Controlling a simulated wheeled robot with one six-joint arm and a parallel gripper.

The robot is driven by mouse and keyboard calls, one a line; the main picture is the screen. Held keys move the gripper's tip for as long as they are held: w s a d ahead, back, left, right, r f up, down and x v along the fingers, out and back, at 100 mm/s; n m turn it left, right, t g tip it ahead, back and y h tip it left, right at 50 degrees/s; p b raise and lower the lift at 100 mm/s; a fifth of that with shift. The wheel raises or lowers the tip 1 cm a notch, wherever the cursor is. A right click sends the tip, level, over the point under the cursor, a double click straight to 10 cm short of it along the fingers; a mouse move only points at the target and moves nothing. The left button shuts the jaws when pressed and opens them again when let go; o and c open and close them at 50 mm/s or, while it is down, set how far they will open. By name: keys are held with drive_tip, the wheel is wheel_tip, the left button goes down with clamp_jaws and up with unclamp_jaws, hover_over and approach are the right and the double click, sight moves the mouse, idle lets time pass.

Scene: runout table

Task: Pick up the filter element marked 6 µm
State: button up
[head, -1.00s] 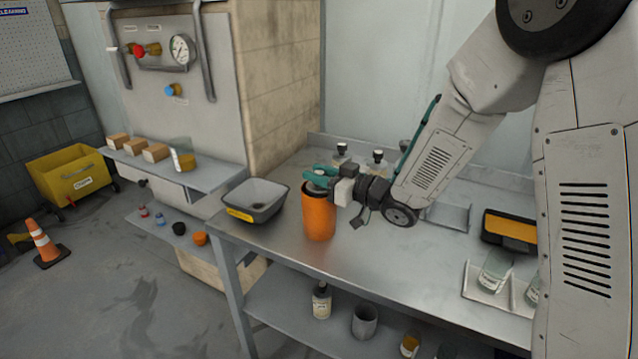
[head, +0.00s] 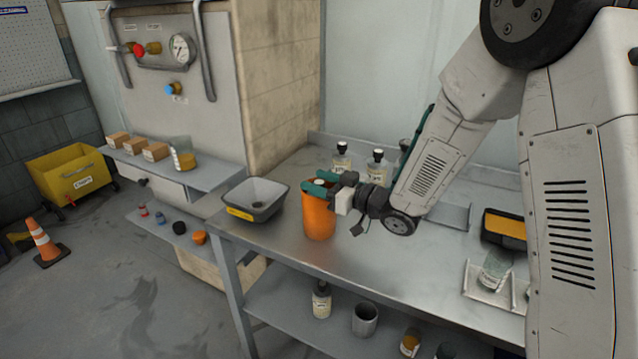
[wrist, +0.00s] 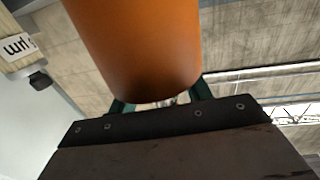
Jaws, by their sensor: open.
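An orange cylinder (head: 319,219) stands upright on the metal table in the head view; no marking on it is readable. It fills the upper middle of the wrist view (wrist: 140,45). My gripper (head: 319,185) is open, with its teal fingers at the cylinder's upper end. In the wrist view a finger shows at each side of the cylinder's near end; whether they touch it I cannot tell. A cut-off white label (wrist: 18,46) with upturned lettering that seems to read "µm" shows on a pale tan object at the left of the wrist view; its number is unclear.
A grey bin (head: 256,197) with a yellow label stands left of the cylinder. Capped bottles (head: 377,165) stand behind my gripper. A tray (head: 490,285) with glassware and a black-orange case (head: 505,228) are at the right. The table front between is clear.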

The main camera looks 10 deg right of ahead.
drive_tip(key=v, duration=1.1)
drive_tip(key=shift+s+d, duration=0.15)
drive_tip(key=shift+d, duration=0.25)
